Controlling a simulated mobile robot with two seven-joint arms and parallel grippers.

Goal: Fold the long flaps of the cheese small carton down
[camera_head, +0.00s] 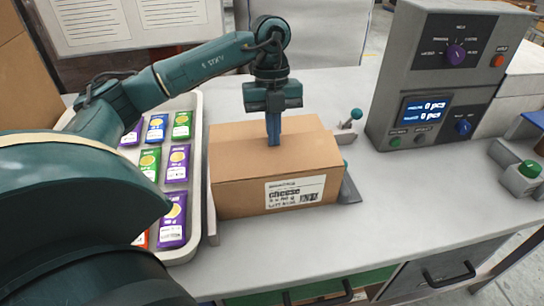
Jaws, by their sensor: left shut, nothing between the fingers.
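The cheese small carton (235,185) is a brown cardboard box on the grey worktop, with a white printed label on its front side. Its top looks flat, with the flaps lying down as far as I can see. My left gripper (274,141) points straight down over the carton, its blue fingers shut and empty. The fingertips are at the carton's top, near its middle, and seem to touch it. The part of the top right behind the fingers is hidden. My right gripper is not in view.
A pale tray (202,125) of several coloured packets stands left of the carton, partly behind my arm. A grey control unit (440,75) with display and knobs stands at the back right. A small lever with a teal knob (356,114) is behind the carton.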

